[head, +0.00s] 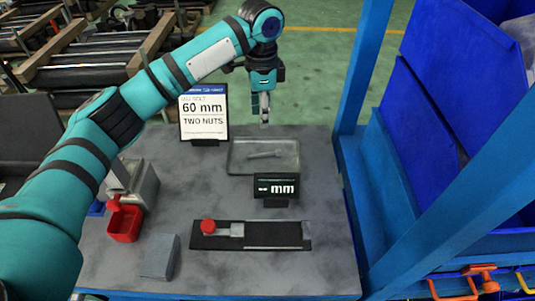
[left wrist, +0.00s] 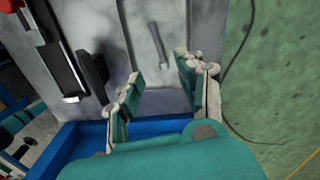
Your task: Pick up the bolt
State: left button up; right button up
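The bolt (head: 266,155) lies in a shallow clear tray (head: 246,168) on the grey table in the head view. In the left wrist view the bolt (left wrist: 158,50) is a thin grey rod lying beyond the fingers, apart from them. My left gripper (head: 264,118) hangs above the tray's back side, pointing down. In the left wrist view my left gripper (left wrist: 157,80) has its two fingers spread with nothing between them. My right gripper is not in view.
A sign reading "60 mm TWO NUTS" (head: 204,115) stands left of the tray. A small "mm" display (head: 277,187) stands in front of it. A black gauge with a red knob (head: 208,226), a red bin (head: 124,222) and a grey block (head: 159,256) are nearby. Blue posts (head: 362,65) rise at right.

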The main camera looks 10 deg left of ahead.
pick_arm(q)
send_over(262, 154)
jog(key=f, duration=0.4)
jog(key=f+p, duration=0.1)
jog(key=f, duration=0.1)
jog(key=shift+w+f, duration=0.25)
jog(key=shift+f, duration=0.75)
jog(key=f, duration=0.1)
jog(key=f+p, duration=0.1)
jog(key=f, duration=0.2)
jog(key=shift+s, duration=0.25)
jog(key=shift+f, duration=0.6)
grip_shut()
